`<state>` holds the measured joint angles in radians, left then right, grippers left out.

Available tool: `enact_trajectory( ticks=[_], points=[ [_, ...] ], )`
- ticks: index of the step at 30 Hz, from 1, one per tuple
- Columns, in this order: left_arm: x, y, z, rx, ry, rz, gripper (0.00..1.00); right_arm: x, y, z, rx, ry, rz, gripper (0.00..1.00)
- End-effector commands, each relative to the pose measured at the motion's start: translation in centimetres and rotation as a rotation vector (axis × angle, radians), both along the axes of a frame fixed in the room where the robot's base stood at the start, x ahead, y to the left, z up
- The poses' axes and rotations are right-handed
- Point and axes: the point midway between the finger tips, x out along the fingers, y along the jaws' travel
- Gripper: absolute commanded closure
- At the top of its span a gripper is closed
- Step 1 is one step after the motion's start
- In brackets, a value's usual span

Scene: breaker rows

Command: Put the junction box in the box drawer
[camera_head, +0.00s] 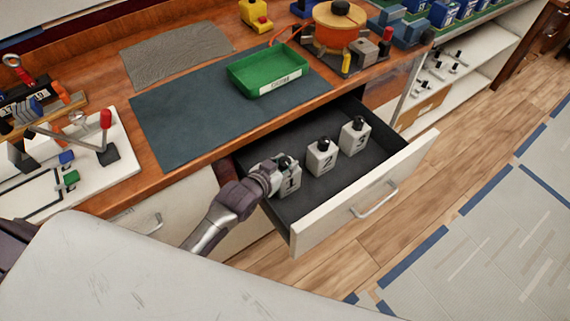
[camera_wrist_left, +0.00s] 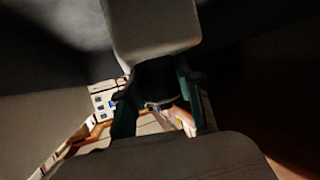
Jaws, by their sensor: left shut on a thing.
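The open drawer (camera_head: 322,207) has a dark inside and a pale front with a metal handle. Three white boxes with black tops stand in it, marked 1, 2 and 3. My left gripper (camera_head: 278,171) is at the box marked 1 (camera_head: 291,183), at the drawer's left end, and covers part of it. In the left wrist view my left gripper (camera_wrist_left: 158,100) is shut on the black top of a pale box (camera_wrist_left: 155,30). The boxes marked 2 (camera_head: 321,158) and 3 (camera_head: 354,137) stand in a row to the right. My right gripper is not in view.
On the worktop above the drawer are a dark mat (camera_head: 190,120), a green tray (camera_head: 268,74) and an orange pot (camera_head: 335,27). A white board (camera_head: 85,165) with levers is at the left. The drawer front juts over the wooden floor.

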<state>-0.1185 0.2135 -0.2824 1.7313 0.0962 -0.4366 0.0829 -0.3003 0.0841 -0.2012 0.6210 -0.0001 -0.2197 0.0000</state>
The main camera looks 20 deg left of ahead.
Motion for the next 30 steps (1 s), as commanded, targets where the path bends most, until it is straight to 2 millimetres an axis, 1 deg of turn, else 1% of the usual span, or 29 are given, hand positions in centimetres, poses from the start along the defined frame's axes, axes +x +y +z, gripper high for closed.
enact_trajectory(
  ticks=[12,13,17,18,25,28,30],
  points=[
    [0.1,-0.04,-0.61,-0.001,-0.006,0.0,1.0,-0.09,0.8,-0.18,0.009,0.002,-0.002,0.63],
    [0.02,-0.02,-0.81,0.0,-0.001,0.0,0.64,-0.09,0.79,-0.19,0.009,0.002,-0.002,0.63],
    [0.02,-0.02,-0.75,0.0,-0.001,0.0,0.42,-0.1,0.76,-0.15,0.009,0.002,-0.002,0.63],
    [0.01,-0.02,-0.74,0.0,-0.001,0.0,0.41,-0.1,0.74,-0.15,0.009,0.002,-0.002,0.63],
    [0.02,-0.02,-0.71,-0.001,-0.002,0.0,0.41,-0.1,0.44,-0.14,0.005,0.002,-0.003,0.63],
    [-0.02,-0.01,-0.3,-0.001,-0.003,0.0,0.41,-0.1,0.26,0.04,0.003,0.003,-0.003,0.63],
    [-0.75,0.21,-0.2,0.001,0.0,0.0,0.41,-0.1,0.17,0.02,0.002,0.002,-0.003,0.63]
  ],
)
